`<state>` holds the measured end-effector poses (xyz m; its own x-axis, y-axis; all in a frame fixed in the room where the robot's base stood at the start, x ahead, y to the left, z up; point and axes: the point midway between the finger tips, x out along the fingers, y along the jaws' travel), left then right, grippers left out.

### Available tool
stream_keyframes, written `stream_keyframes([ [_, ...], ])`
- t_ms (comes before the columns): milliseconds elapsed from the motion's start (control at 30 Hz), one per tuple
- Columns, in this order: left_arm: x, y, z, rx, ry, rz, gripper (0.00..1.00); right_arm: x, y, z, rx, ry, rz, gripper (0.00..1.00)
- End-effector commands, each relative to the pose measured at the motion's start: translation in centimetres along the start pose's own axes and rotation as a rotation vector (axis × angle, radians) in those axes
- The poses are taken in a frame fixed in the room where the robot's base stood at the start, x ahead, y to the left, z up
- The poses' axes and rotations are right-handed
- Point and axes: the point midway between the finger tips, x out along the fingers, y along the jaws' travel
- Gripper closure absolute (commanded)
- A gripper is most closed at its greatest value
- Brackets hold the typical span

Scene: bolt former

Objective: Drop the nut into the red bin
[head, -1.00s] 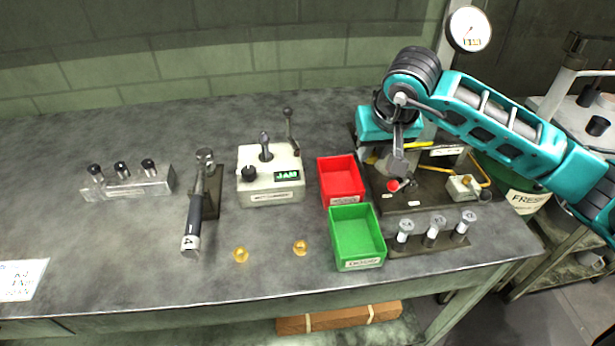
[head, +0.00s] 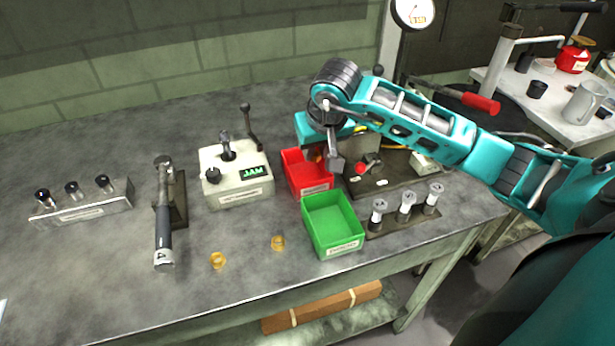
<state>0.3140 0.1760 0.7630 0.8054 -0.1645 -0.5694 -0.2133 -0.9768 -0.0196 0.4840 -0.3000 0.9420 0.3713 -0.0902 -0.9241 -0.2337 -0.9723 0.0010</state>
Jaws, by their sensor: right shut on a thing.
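The red bin (head: 310,186) stands on the bench behind the green bin. My right gripper (head: 327,160) is over the back right part of the red bin and is shut on a small copper-brown thing (head: 316,153), apparently the nut. The fingers and the arm hide most of it, and I cannot tell its exact height over the bin floor. Two brass rings or nuts (head: 218,260) (head: 278,242) lie loose on the bench front. My left gripper is out of view.
The green bin (head: 333,225) touches or nearly touches the red bin's front. A grey machine box with a JAM display (head: 236,178) stands to the left. A rack of several cylinders (head: 405,212) and a dark fixture plate (head: 385,178) lie right.

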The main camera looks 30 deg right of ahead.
Motion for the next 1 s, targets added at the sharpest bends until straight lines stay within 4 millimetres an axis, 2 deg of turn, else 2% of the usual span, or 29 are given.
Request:
stream_keyframes([
  [367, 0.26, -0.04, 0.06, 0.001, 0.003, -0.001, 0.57, 0.41, 0.01, 0.15, 0.001, 0.001, 0.000, 1.00],
  [400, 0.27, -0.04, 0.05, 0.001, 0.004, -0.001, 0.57, 0.40, 0.01, 0.15, 0.001, 0.001, 0.000, 0.72],
  [667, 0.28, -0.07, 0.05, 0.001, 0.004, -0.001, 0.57, 0.40, 0.00, 0.15, 0.001, 0.001, 0.000, 0.47],
  [1000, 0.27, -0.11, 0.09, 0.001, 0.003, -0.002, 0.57, -0.13, 0.00, 0.07, 0.000, 0.003, -0.001, 0.46],
])
